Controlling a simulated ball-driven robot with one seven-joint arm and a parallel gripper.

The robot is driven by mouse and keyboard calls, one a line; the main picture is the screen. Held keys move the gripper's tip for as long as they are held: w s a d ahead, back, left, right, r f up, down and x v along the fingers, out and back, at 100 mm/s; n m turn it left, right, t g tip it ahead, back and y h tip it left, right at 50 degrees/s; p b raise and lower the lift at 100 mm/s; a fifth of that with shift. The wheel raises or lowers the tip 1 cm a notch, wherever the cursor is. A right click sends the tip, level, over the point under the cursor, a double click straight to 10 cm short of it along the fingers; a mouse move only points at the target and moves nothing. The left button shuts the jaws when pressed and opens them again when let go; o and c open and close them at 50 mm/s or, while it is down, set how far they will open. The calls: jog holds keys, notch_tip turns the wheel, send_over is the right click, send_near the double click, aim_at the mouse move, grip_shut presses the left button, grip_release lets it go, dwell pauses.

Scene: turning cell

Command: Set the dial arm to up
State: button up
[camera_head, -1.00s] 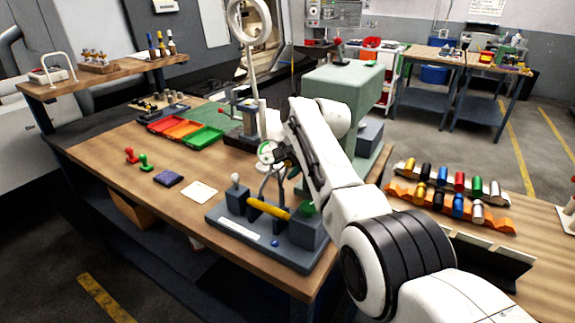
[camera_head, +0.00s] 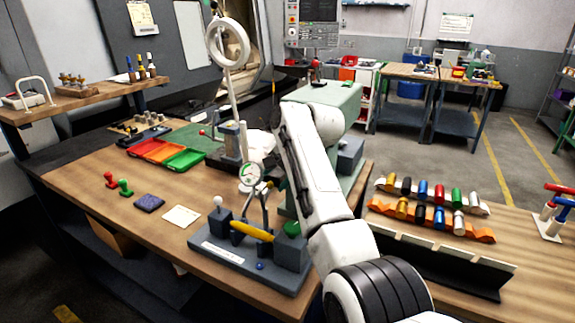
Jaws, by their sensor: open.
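A round white dial (camera_head: 251,174) with green markings stands above a grey bench fixture (camera_head: 222,258), on thin bent metal rods. The fixture carries a yellow bar (camera_head: 251,231), a white-knobbed lever (camera_head: 218,203) and a green knob (camera_head: 291,228). The dial is up above the yellow bar; how its arm is joined is too small to tell. My gripper (camera_head: 267,160) is open, small and partly hidden behind my white arm. It is just above and right of the dial; I cannot tell whether it touches it.
Red, orange and green trays (camera_head: 166,152) lie behind the fixture, beside a ring lamp (camera_head: 228,42) on a pole. A purple pad (camera_head: 149,203) and a white card (camera_head: 181,216) lie to the left. Racks of coloured cylinders (camera_head: 432,209) stand to the right.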

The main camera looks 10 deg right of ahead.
jog(key=shift+b+v, duration=0.4)
jog(key=shift+v, duration=2.5)
